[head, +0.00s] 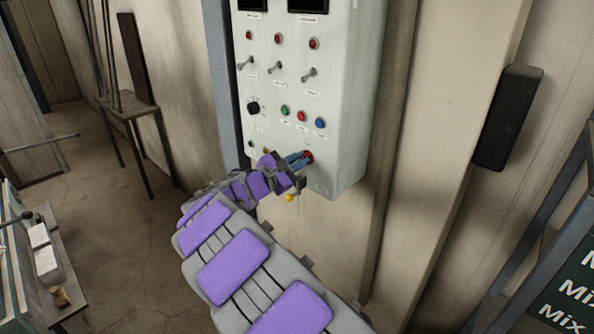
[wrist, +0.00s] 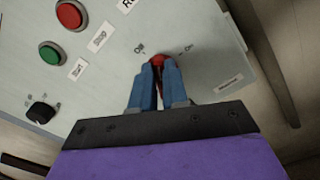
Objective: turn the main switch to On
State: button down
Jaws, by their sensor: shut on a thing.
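The main switch is a red rotary knob (head: 308,156) low on the right of the pale control panel (head: 345,110). In the wrist view the red knob (wrist: 157,61) shows between and just beyond my fingertips, with a small label on each side that seems to read Off and On. A label (wrist: 229,81) lies to the right. My gripper (head: 299,160) reaches the panel from the lower left. Its blue fingers (wrist: 157,72) are shut on the red knob and hide most of it. I cannot tell which way the knob points.
Above the knob are green, red and blue buttons (head: 301,116), a black selector (head: 253,108), toggle switches (head: 309,74) and red lamps (head: 314,43). A black box (head: 508,117) is on the wall to the right. A stand (head: 130,112) is at the left; floor there is open.

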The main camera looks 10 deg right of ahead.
jog(key=m+b, duration=0.3)
jog(key=b, duration=0.1)
jog(key=f+m+b, duration=0.1)
jog(key=m+b, duration=0.3)
jog(key=b, duration=0.1)
jog(key=m+b, duration=0.4)
jog(key=shift+s+d+f, duration=0.15)
jog(key=shift+s+f, duration=0.05)
jog(key=shift+f, duration=0.05)
jog(key=shift+m, duration=0.3)
jog(key=c, duration=1.1)
grip_release()
jog(key=shift+c, duration=0.2)
jog(key=shift+r, duration=0.1)
jog(key=p+v, duration=0.1)
jog(key=v, duration=1.6)
jog(key=shift+a+p, duration=0.25)
jog(key=shift+p, duration=0.05)
